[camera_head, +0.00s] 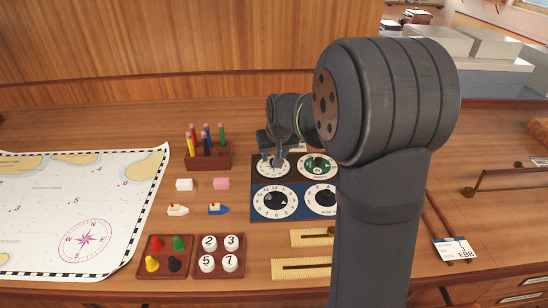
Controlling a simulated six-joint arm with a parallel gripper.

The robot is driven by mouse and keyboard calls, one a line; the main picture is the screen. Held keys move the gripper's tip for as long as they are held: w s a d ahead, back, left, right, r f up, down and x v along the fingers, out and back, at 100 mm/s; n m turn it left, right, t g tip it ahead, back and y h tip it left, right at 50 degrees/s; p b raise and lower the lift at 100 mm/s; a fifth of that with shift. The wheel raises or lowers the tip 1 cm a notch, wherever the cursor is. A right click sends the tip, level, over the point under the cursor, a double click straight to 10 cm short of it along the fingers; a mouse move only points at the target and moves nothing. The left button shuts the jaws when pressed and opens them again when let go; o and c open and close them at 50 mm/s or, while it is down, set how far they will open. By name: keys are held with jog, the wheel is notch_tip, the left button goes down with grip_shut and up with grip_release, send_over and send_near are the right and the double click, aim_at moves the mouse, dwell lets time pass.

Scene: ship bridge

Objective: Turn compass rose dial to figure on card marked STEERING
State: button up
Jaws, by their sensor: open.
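A panel of dials (256,214) lies on the desk with several round white-rimmed dials. The upper left dial (262,172) is partly hidden by my gripper (272,158). The upper right dial (318,166) has a green centre; the lower left dial (275,201) and lower right dial (320,197) have black centres. Which one is the compass rose dial I cannot tell. My gripper is open and over the upper left dial; contact cannot be told. A card (455,249) at right shows a 3 and "EBB". No card reading STEERING is legible.
Left of the panel are a pencil rack (208,160), erasers, toy boats, a pawn tray (164,257) and a numbered disc tray (218,257). A chart (75,215) with a printed compass rose covers the left. My arm hides the right middle.

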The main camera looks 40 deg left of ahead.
jog(key=shift+x, duration=1.15)
grip_shut()
jog(key=shift+s+a+m+t+h, duration=0.1)
jog(key=shift+m+t+h, duration=0.3)
jog(key=shift+m, duration=1)
jog(key=shift+s+a+m+t+h, duration=0.15)
jog(key=shift+m+h, duration=0.35)
jog(key=shift+m, duration=0.9)
